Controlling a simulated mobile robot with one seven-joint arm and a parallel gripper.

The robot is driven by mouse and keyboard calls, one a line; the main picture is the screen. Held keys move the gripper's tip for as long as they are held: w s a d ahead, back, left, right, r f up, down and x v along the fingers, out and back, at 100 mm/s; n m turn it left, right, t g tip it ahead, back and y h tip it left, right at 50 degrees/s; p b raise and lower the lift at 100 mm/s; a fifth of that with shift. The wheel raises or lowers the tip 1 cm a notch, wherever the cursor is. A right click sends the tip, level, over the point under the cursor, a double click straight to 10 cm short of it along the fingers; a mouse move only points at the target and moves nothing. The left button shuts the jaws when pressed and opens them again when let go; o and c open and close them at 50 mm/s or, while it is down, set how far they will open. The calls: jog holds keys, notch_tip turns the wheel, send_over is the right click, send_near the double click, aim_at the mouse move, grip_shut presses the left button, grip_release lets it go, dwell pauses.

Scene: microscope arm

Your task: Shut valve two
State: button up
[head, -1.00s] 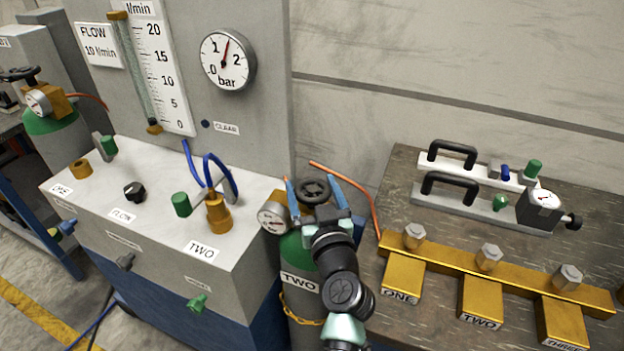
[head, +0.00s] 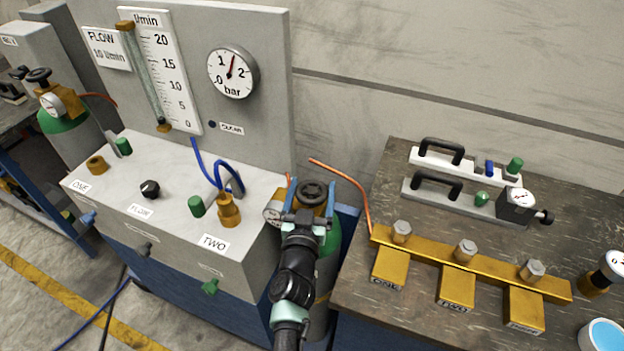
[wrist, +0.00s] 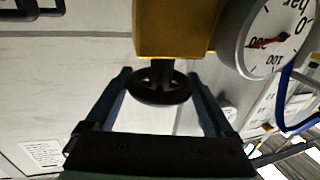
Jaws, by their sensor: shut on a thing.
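The black handwheel (head: 313,192) tops the brass valve block of a green gas cylinder (head: 329,243) between the panel box and the bench. In the wrist view the wheel (wrist: 162,87) sits between the two blue fingers, below the brass block (wrist: 175,28). My gripper (head: 312,203) is shut on the wheel, a finger on each side. The cylinder's round gauge (head: 273,213) is left of the wheel; in the wrist view its red needle shows on the dial (wrist: 268,38). My arm hides much of the cylinder and its label.
The grey panel box (head: 160,190) with a brass fitting (head: 228,211) labelled TWO and blue hoses stands close on the left. The wooden bench (head: 380,310) with a brass three-block rail (head: 465,265) is on the right. An orange hose (head: 345,178) loops behind the cylinder.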

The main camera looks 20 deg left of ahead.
jog(key=shift+a+r+m+h+p, duration=0.15)
jog(key=shift+m+h+p, duration=0.95)
jog(key=shift+h+p, duration=0.7)
jog(key=m+h, duration=0.2)
jog(key=h, duration=0.1)
jog(key=shift+f+h, duration=0.3)
jog(key=m+h+b, duration=0.2)
jog(key=shift+f+g+h+b, duration=0.25)
jog(key=shift+g+h+b, duration=0.05)
jog(key=shift+h+b, duration=0.1)
jog(key=m+g+h+b, duration=0.1)
jog(key=m+h+b, duration=0.1)
jog(key=b, duration=0.2)
jog(key=shift+h, duration=0.4)
jog(key=m+g+h+b, duration=0.1)
jog(key=b, duration=0.1)
jog(key=h+b, duration=0.1)
jog(key=b, duration=0.1)
jog(key=shift+d+r+m+g, duration=0.1)
jog(key=shift+d+m+g, duration=0.1)
jog(key=shift+m+g, duration=0.2)
jog(key=shift+h, duration=0.3)
jog(key=shift+r+m+g+b, duration=0.25)
jog(key=shift+m+g+b, duration=0.05)
jog(key=shift+b, duration=0.15)
jog(key=shift+d, duration=0.1)
